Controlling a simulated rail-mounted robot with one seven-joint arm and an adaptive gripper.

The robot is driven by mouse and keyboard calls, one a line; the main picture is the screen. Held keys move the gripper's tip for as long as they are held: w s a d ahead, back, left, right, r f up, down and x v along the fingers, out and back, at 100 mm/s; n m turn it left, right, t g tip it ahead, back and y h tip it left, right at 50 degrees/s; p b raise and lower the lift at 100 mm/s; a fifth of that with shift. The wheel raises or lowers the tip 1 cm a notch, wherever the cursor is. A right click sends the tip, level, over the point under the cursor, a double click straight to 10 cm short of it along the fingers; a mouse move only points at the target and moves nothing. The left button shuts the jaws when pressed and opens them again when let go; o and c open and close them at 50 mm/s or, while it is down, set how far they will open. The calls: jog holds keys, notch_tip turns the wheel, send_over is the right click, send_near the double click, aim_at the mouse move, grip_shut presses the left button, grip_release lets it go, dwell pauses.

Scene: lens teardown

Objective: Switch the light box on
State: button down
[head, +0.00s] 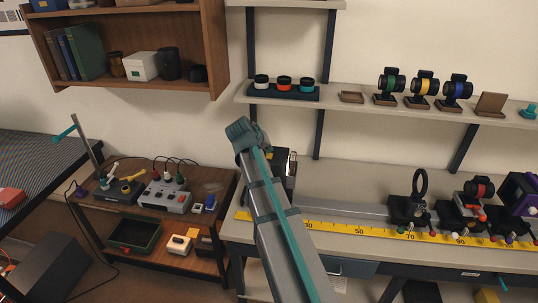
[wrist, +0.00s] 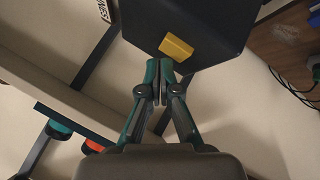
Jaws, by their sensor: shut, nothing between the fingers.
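The light box seems to be the dark box (wrist: 215,25) that fills the upper part of the wrist view. A yellow rocker or block (wrist: 176,47) sits on its face, slightly tilted in the picture. My gripper (wrist: 163,68) is shut and empty, with its fingertips together just below and left of the yellow piece. I cannot tell whether the tips touch it. In the head view a dark box (head: 281,160) at the left end of the bench is partly hidden behind my arm. My fingers do not show clearly there.
A yellow-scaled rail (head: 385,232) runs along the bench with lens mounts (head: 408,208). A shelf above holds a dark tray (head: 284,92) with several coloured-band pieces. A wooden side table (head: 140,225) with a grey switch box (head: 165,195) and cables stands left.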

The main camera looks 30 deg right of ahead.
aim_at(267, 155)
jog(key=shift+r, duration=0.1)
jog(key=shift+r+p, duration=1.7)
jog(key=shift+r, duration=1.25)
